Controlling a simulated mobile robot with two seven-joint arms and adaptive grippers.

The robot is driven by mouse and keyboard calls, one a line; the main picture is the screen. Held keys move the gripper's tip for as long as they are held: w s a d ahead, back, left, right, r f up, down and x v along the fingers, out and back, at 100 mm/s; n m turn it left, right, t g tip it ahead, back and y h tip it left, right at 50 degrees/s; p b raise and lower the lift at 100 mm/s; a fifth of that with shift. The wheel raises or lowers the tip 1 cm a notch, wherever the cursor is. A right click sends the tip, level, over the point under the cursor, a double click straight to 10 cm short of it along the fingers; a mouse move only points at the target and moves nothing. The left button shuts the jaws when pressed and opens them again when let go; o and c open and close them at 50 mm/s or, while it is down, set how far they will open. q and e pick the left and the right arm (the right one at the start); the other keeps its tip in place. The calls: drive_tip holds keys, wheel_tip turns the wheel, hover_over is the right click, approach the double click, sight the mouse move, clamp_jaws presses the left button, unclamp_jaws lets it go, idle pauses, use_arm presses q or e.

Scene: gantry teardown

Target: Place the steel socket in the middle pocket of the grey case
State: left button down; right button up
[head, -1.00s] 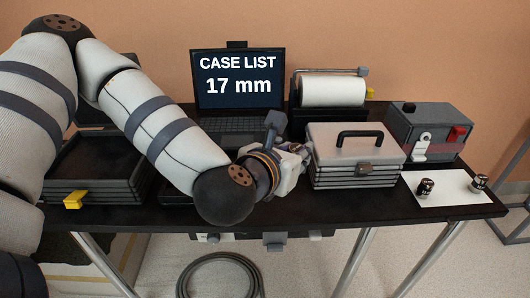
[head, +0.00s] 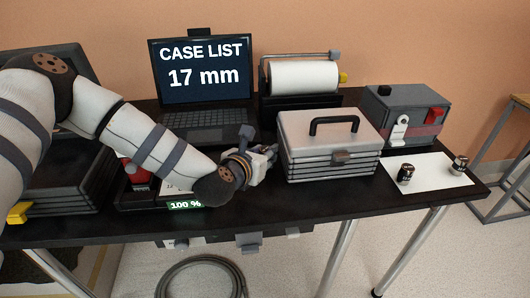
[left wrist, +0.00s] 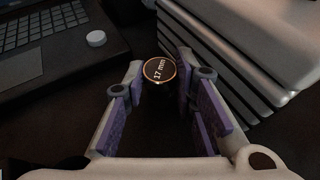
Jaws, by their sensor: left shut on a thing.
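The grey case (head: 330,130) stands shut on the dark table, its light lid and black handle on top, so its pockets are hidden. My left gripper (head: 272,154) is low beside the case's left side in the head view. In the left wrist view, the left gripper (left wrist: 161,82) is shut on a round socket (left wrist: 159,70) with a dark face marked 17 mm. The case's ribbed side (left wrist: 225,50) is just right of the fingers there. Two more sockets, a dark one (head: 405,174) and a steel-looking one (head: 459,165), stand on a white sheet. My right gripper is out of view.
A laptop (head: 203,85) reading "CASE LIST 17 mm" stands behind my left arm. A small white disc (left wrist: 96,38) lies near the laptop. A "100 %" display (head: 186,205) is below the arm.

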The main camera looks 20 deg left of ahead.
use_arm(q)
drive_tip(key=shift+r, duration=0.15)
drive_tip(key=shift+f, duration=0.3)
drive_tip(key=c, duration=1.6)
unclamp_jaws()
drive_tip(key=shift+r, duration=0.1)
